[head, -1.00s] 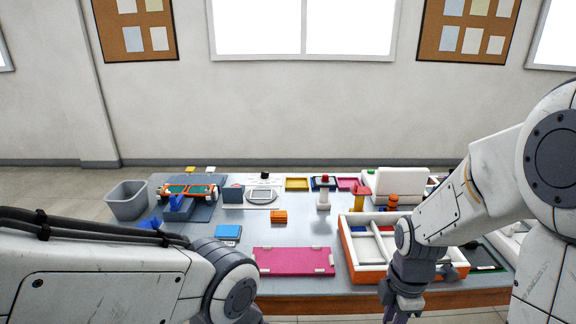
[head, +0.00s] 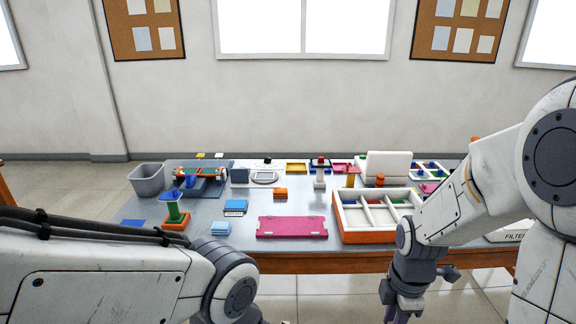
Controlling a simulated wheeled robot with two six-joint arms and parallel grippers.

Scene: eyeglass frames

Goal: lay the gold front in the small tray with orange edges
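I cannot make out a gold front in the head view. A compartmented white tray with orange sides (head: 368,238) stands at the table's front right. A small orange item (head: 280,195) lies mid-table; whether it is a tray is too small to tell. A green post stands on an orange-edged base (head: 175,224) at the front left. My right gripper (head: 400,308) points down in front of the table's front edge; its fingers are cut off by the lower frame edge, so its opening is unclear. My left arm crosses the lower left, its gripper out of view.
A pink board (head: 291,228) lies at the front middle. A grey bin (head: 147,180) and a dark mat with a coloured frame on a stand (head: 200,174) are at the left. A yellow tray (head: 297,168) lies at the back. Bare table surrounds the small orange item.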

